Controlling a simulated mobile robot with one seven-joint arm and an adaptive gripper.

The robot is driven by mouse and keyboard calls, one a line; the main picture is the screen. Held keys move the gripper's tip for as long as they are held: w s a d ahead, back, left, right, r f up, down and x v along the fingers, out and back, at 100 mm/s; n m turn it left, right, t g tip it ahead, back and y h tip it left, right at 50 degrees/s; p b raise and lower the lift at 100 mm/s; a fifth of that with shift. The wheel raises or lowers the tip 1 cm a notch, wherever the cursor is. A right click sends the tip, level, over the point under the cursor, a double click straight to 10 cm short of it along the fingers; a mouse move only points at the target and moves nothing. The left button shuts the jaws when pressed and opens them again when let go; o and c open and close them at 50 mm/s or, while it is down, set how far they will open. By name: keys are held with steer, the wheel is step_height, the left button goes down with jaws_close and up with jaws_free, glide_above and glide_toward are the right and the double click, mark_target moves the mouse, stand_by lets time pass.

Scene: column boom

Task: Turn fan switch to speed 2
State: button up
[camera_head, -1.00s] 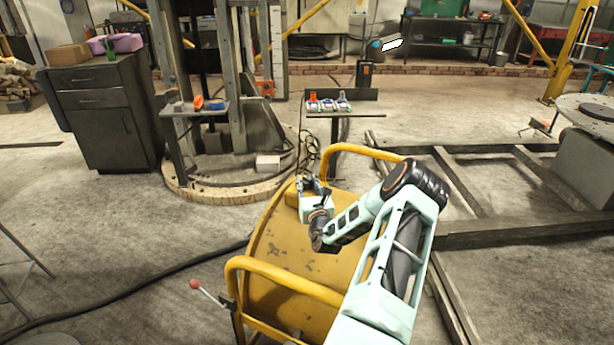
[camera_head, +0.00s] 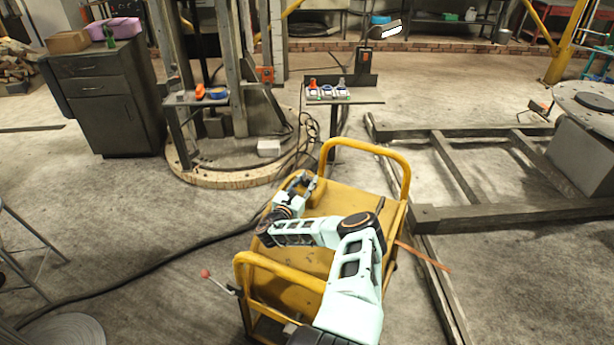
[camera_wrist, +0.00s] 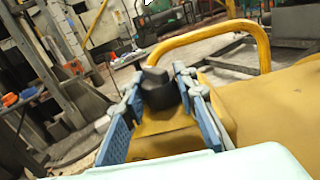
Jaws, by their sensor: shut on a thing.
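The yellow machine (camera_head: 347,198), which looks like the fan housing, stands in front of me with curved tube handles. A dark round knob (camera_wrist: 158,90), apparently its switch, stands on a raised yellow part. My gripper (camera_wrist: 160,97) has one blue-grey finger on each side of the knob and is shut on it. In the head view my gripper (camera_head: 303,183) is at the far left edge of the yellow housing. Speed marks cannot be read, so the knob's setting cannot be told.
A yellow tube handle (camera_head: 365,150) arches close beyond the gripper; another yellow handle (camera_head: 285,270) is nearer. A red-tipped lever (camera_head: 218,281) sticks out left. A small table (camera_head: 360,98) with several small items stands behind. A dark frame (camera_head: 480,215) lies right.

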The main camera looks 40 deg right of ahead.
steer(key=m+g+b, duration=0.1)
steer(key=g, duration=0.1)
steer(key=m+g+h+b, duration=0.1)
steer(key=g, duration=0.1)
steer(key=shift+f+m, duration=0.3)
steer(key=m+g+b, duration=0.1)
steer(key=g+b, duration=0.1)
steer(key=b, duration=0.1)
steer(key=shift+f+m+g, duration=0.1)
steer(key=shift+m+g, duration=0.3)
steer(key=m+g+b, duration=0.1)
steer(key=g+b, duration=0.1)
steer(key=b, duration=0.3)
steer(key=shift+m+g, duration=0.4)
steer(key=shift+r+b, duration=0.2)
steer(key=shift+b, duration=0.15)
steer(key=shift+r+m+g+b, duration=0.3)
steer(key=shift+m+g+b, duration=0.2)
steer(key=shift+g+b, duration=0.35)
steer(key=o, duration=1.2)
steer(key=shift+d, duration=0.1)
steer(key=shift+c, duration=0.2)
